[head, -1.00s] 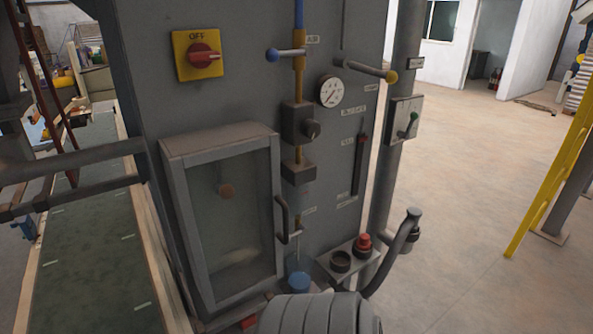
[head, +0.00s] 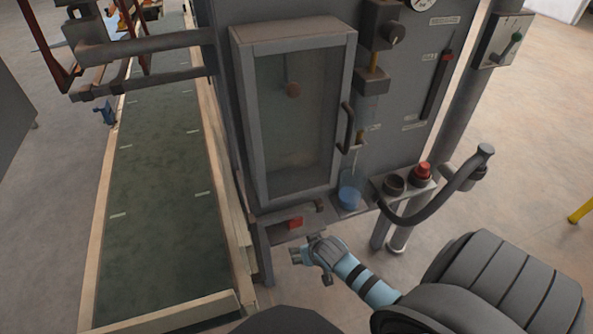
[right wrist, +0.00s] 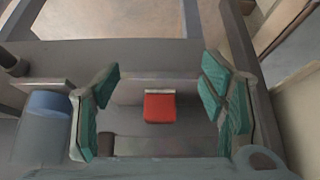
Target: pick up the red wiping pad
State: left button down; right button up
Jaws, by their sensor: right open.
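The red wiping pad (head: 295,222) is a small red block with a pale strip along one edge. It sits on a grey ledge below the glazed door, at the machine's front. My right gripper (head: 297,256) is just below and in front of the ledge in the head view, apart from the pad. In the right wrist view, the pad (right wrist: 160,107) shows between the green-padded fingers, which stand wide apart and do not touch it. My left gripper is not in view.
A blue cup (head: 349,196) stands right of the pad, below a clear tube. A red button (head: 422,171) and a curved grey handle (head: 455,188) are further right. The glazed door (head: 300,115) is above the pad. A green conveyor belt (head: 150,220) runs along the left.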

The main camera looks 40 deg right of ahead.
aim_at(295, 216)
jog(key=w+d+b, duration=0.1)
jog(key=w, duration=0.2)
jog(key=w+d+b, duration=0.1)
jog(key=w+b, duration=0.1)
jog(key=w, duration=0.2)
jog(key=w+d+b, duration=0.1)
jog(key=w+d, duration=0.1)
jog(key=w, duration=0.2)
jog(key=shift+w+f, duration=0.25)
jog(key=shift+f, duration=0.1)
jog(key=shift+r, duration=0.1)
jog(key=shift+c, duration=0.7)
jog(key=c, duration=1.1)
jog(key=shift+r+p, duration=0.3)
jog(key=shift+r, duration=0.3)
jog(key=shift+s+a+r+p, duration=0.1)
jog(key=shift+s+r+p, duration=0.15)
jog(key=shift+s+p, duration=0.05)
jog(key=s+a+p, duration=0.2)
jog(key=s+a, duration=0.1)
jog(key=s, duration=0.5)
jog(key=s+a+p, duration=0.2)
jog(key=s, duration=0.6)
jog(key=shift+s+a, duration=0.25)
jog(key=shift+a, duration=0.15)
